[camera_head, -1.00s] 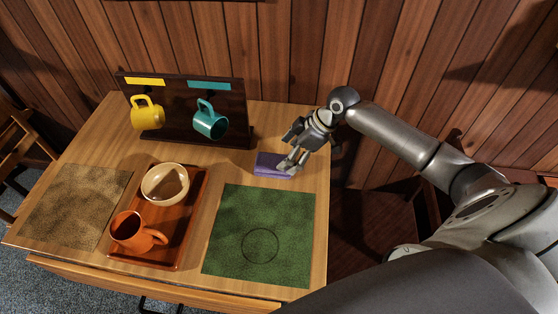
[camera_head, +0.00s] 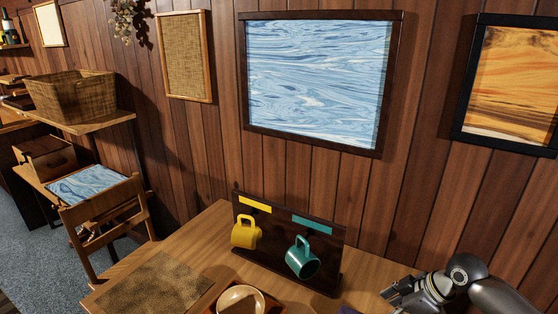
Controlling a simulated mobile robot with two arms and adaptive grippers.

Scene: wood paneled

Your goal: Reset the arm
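My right arm comes in at the bottom right corner. My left gripper is not in view.
The wooden table (camera_head: 200,250) carries a dark rack (camera_head: 338,255) with a yellow mug (camera_head: 246,232) and a teal mug (camera_head: 301,258) hanging on it. A cream bowl (camera_head: 241,300) and a brown mat (camera_head: 155,285) are in front. A chair (camera_head: 108,215) stands left.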

